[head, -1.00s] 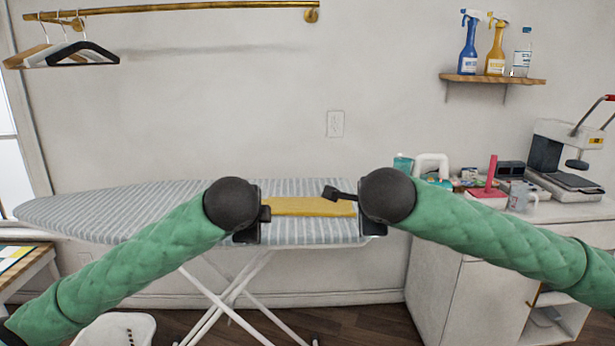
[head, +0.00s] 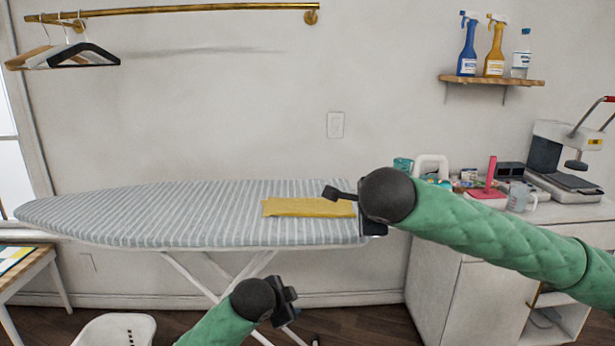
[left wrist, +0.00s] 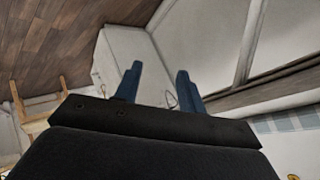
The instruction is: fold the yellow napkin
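The yellow napkin (head: 308,208) lies as a flat, narrow strip on the right part of the striped ironing board (head: 150,215). My right gripper (head: 345,195) is at the napkin's right end, with one dark finger over it. My right wrist hides the rest of that gripper, so its opening and any contact are unclear. My left gripper (head: 288,300) is below and in front of the board, away from the napkin. In the left wrist view its two blue fingers (left wrist: 160,69) stand apart with nothing between them.
A white cabinet (head: 445,290) with a cluttered top stands right of the board. A white stool (head: 115,330) and a small wooden table (head: 30,265) are at the lower left. The board's left part is clear.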

